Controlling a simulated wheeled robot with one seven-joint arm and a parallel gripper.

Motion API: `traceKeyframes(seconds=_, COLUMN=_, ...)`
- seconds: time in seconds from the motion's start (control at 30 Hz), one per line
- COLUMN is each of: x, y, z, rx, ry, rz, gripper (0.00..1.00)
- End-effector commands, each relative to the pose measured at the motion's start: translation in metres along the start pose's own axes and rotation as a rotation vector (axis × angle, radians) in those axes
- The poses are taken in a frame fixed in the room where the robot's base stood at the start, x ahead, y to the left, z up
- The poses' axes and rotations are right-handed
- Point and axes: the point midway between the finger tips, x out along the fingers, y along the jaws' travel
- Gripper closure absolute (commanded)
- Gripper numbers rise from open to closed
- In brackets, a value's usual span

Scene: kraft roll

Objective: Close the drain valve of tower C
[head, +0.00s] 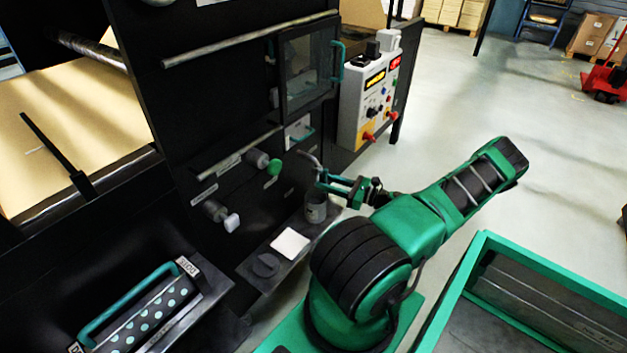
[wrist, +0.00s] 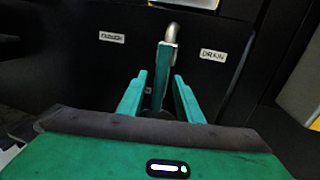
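The drain valve (wrist: 160,75) is a teal lever below a curved metal pipe (wrist: 172,33) in the wrist view, beside a DRAIN label (wrist: 213,55). The lever points down toward me. My gripper (wrist: 161,78) has one finger on each side of it, with gaps showing, so it is open and not clamped. In the head view my gripper (head: 322,181) is at the curved grey spout (head: 309,157) on the dark panel; the lever is hard to make out there. A second label (wrist: 112,38) at left is too blurred to read.
A grey cup (head: 316,208) stands below my gripper on a shelf with a white pad (head: 290,243) and dark disc (head: 265,265). A green knob (head: 274,166) and white knob (head: 231,222) stick out left. A control box (head: 370,95) is behind; a green-rimmed bin (head: 560,265) is right.

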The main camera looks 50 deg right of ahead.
Motion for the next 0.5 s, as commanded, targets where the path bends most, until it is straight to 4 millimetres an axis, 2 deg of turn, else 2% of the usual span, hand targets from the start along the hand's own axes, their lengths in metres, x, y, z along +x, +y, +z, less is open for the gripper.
traceKeyframes(seconds=0.03, x=0.010, y=0.001, z=0.000, rx=0.000, ry=-0.001, rz=0.002, gripper=0.68)
traceKeyframes(seconds=0.2, x=0.033, y=0.000, z=0.000, rx=-0.001, ry=-0.001, rz=0.002, gripper=0.68)
traceKeyframes(seconds=0.33, x=0.044, y=0.000, z=0.000, rx=-0.001, ry=0.000, rz=0.001, gripper=0.68)
traceKeyframes(seconds=0.5, x=0.049, y=0.000, z=0.000, rx=-0.001, ry=0.001, rz=0.000, gripper=0.68)
